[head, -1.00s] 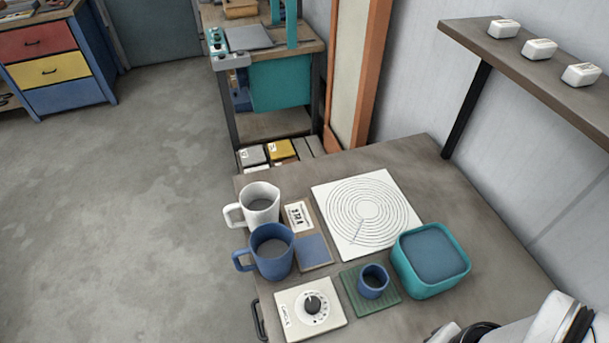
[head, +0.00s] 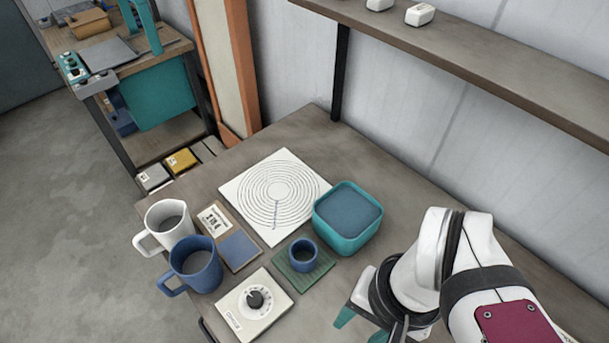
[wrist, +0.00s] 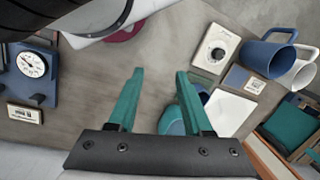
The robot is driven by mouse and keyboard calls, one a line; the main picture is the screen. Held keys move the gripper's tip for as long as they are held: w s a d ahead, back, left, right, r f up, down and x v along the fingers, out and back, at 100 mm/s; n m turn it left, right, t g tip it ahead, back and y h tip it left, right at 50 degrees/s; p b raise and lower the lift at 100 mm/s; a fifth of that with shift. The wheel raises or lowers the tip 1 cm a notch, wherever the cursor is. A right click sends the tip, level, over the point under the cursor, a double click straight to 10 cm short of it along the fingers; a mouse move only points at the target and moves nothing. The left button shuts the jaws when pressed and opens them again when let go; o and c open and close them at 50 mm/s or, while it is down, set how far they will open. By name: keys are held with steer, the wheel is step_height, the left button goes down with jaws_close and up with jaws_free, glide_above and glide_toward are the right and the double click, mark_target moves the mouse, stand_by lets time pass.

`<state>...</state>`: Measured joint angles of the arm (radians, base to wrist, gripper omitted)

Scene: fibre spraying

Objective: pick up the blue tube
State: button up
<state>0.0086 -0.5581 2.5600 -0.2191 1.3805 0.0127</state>
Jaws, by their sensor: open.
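A short, open blue tube (head: 303,254) stands upright on a small green mat (head: 290,280) on the workbench in the head view. In the wrist view only a sliver of blue shows beside my right finger, probably the tube, mostly hidden. My gripper (head: 361,329) is at the lower right of the tube in the head view, apart from it. In the wrist view my gripper (wrist: 158,76) has its two teal fingers spread with nothing between them but bare bench.
Around the tube are a teal box (head: 345,240), a white plate with rings (head: 262,178), a dial box (head: 240,318), a blue mug (head: 200,275) and a white mug (head: 155,235). A blue gauge stand (wrist: 28,85) shows left in the wrist view. A shelf (head: 450,60) runs above.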

stand_by(0.3)
steer(key=o, duration=0.5)
